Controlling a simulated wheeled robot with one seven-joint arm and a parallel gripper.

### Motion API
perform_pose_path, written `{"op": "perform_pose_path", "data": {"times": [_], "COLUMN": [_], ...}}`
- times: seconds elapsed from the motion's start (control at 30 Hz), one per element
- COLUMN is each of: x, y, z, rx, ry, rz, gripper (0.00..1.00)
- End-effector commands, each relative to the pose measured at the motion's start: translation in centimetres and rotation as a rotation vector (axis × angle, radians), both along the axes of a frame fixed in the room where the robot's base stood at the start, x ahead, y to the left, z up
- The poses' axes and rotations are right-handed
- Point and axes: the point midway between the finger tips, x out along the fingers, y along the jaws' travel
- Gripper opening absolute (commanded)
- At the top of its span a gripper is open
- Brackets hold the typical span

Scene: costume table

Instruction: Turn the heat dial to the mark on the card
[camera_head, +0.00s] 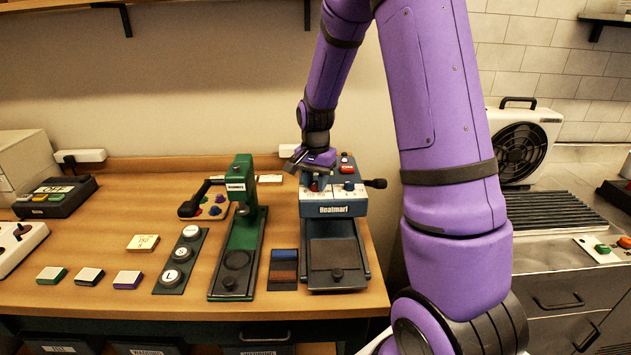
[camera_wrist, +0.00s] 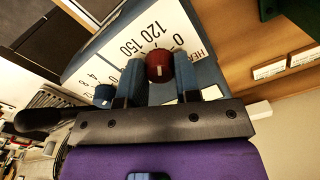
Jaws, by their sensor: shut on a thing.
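The heat press (camera_head: 333,209) is a dark blue machine with a white front panel, at the right end of the wooden table. Its red heat dial (camera_wrist: 159,66) sits on the white panel (camera_wrist: 130,41), where I read 0, 120 and 150. My gripper (camera_wrist: 158,78) is shut on the red dial, one blue finger on each side. In the head view my gripper (camera_head: 313,180) reaches down to the panel, and the dial is mostly hidden there. A small yellow card (camera_head: 142,242) lies on the table to the left; its writing is too small to read.
A smaller blue knob (camera_wrist: 104,92) is beside the red dial, and a black side handle (camera_head: 375,183) sticks out right. A green press (camera_head: 242,226) stands close on the left. Small pads (camera_head: 90,276) lie farther left.

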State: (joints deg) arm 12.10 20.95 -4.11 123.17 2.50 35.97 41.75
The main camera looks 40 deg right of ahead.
Motion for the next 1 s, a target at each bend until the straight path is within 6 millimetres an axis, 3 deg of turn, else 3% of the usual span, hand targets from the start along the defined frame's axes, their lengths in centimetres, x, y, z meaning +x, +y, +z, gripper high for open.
{"op": "perform_pose_path", "data": {"times": [1.0], "x": [0.05], "y": [-0.07], "z": [0.07], "rx": [-0.002], "ry": [-0.003], "rz": [0.964], "gripper": [0.07]}}
